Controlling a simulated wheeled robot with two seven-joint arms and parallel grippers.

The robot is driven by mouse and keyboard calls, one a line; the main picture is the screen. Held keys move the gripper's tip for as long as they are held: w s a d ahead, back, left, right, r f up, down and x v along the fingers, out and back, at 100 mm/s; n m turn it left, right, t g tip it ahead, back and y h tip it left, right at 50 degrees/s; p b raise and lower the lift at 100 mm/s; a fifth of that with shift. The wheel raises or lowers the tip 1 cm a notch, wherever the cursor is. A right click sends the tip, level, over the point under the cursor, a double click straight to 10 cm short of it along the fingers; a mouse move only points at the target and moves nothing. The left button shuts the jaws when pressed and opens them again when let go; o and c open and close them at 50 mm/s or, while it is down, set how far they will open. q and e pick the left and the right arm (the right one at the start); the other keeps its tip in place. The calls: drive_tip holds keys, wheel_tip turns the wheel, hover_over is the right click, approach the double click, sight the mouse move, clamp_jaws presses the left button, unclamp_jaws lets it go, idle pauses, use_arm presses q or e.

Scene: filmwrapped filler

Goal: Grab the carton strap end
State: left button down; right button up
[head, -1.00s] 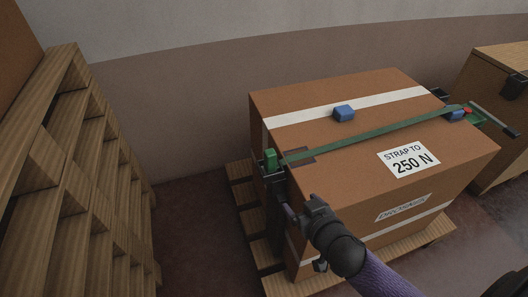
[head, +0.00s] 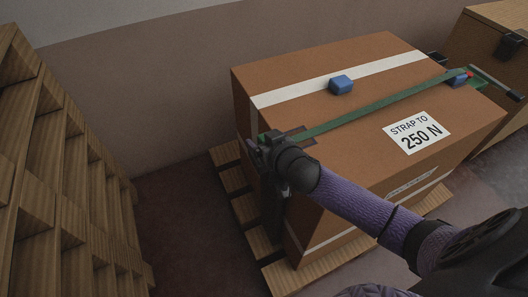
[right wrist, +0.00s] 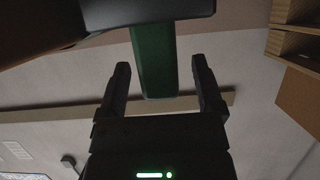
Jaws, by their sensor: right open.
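The brown carton (head: 400,95) has a green strap (head: 370,107) running across its top from the right side to the left edge. My right gripper (head: 256,147) is at the carton's left edge, by the strap's left end, and largely hides that end in the head view. In the right wrist view my open right gripper (right wrist: 160,64) has the hanging green strap end (right wrist: 153,75) between its two fingers. Gaps show on both sides of the strap, so the fingers are not closed on it. My left gripper is not in view.
The carton stands on a wooden pallet (head: 235,180). A blue block (head: 341,84) sits on its top, near a label (head: 419,132) reading "STRAP TO 250 N". Wooden pallet stacks (head: 60,170) stand at left. Another box (head: 495,50) stands at right. Floor between is clear.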

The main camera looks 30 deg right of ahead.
clamp_jaws()
drive_tip(key=shift+r, duration=0.1)
idle(0.3)
